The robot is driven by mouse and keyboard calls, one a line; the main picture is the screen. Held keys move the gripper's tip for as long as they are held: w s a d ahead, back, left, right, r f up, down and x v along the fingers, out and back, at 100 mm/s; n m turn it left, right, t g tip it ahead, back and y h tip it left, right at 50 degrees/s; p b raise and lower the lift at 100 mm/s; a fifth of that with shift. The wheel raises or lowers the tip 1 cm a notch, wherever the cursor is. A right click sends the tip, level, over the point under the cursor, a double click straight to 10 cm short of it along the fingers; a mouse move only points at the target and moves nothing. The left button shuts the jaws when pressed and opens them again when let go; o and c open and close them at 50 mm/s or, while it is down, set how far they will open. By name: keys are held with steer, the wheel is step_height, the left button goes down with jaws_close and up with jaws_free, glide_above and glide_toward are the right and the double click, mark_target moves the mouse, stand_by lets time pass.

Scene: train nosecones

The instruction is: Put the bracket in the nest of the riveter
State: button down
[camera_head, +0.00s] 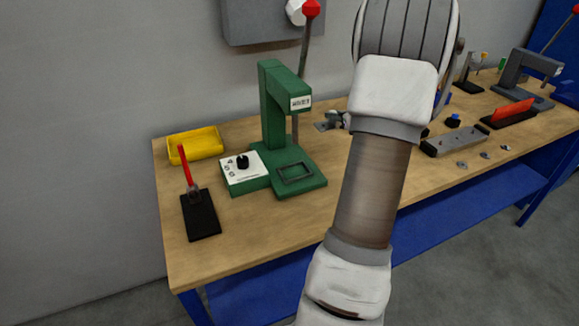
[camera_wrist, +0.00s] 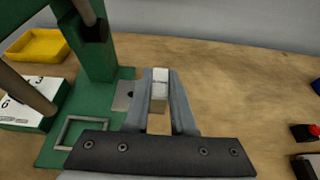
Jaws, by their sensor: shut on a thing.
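The green riveter (camera_head: 272,110) stands on the bench, with a red-knobbed lever and a white dial block at its left. Its nest, a grey rectangular frame (camera_head: 295,171), lies empty on the green base; it also shows at lower left in the wrist view (camera_wrist: 80,132). My gripper (camera_wrist: 159,88) is shut on the bracket (camera_wrist: 123,95), whose grey plate with a hole sticks out left of the fingers. In the head view my gripper (camera_head: 341,121) is right of the riveter's column, partly hidden by my arm, with the bracket (camera_head: 322,126) at its left.
A yellow bin (camera_head: 195,145) and a black stand with a red handle (camera_head: 200,214) are left of the riveter. A grey block fixture (camera_head: 455,140), small parts and a grey press (camera_head: 525,75) are to the right. The riveter's column and lever rise beside the nest.

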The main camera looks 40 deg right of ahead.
steer(key=shift+w, duration=0.15)
steer(key=shift+w+a+f, duration=0.1)
steer(key=shift+a+f, duration=0.1)
steer(key=shift+a, duration=0.05)
steer(key=b, duration=0.2)
glide_above(302, 171)
step_height(302, 171, down, 7)
steer(key=shift+r, duration=0.2)
steer(key=shift+f+b, duration=0.45)
steer(key=shift+f, duration=1.5)
steer(key=shift+f, duration=0.15)
steer(key=shift+f+b, duration=0.1)
steer(key=shift+b, duration=0.2)
steer(key=c, duration=0.8)
jaws_free()
steer(key=shift+o, duration=0.2)
steer(key=shift+r, duration=0.2)
